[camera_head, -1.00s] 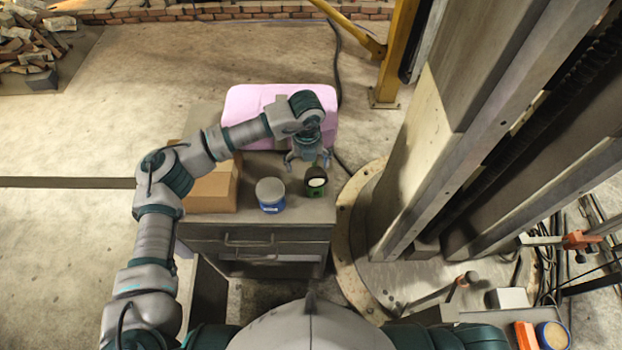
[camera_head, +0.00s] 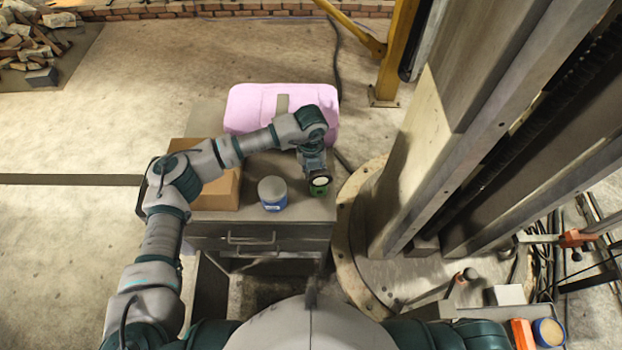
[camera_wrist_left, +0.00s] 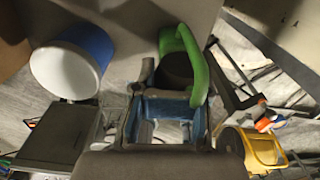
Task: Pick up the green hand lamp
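The green hand lamp (camera_head: 320,190) stands on the grey drawer cabinet, near its right edge. Its round pale face shows in the head view. In the left wrist view the lamp (camera_wrist_left: 195,65) shows a dark body and a bright green curved handle, straight ahead of the fingers. My left gripper (camera_head: 315,171) is right at the lamp and partly covers it. In the left wrist view its fingers are spread, with a small gap between the left fingertip and the lamp. The right fingertip is hidden behind the green handle. My right gripper is not in view.
A blue jar with a grey lid (camera_head: 272,194) stands just left of the lamp. A cardboard box (camera_head: 215,190) is farther left on the cabinet (camera_head: 255,216). A pink case (camera_head: 255,105) lies behind. A large steel column (camera_head: 430,170) rises close on the right.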

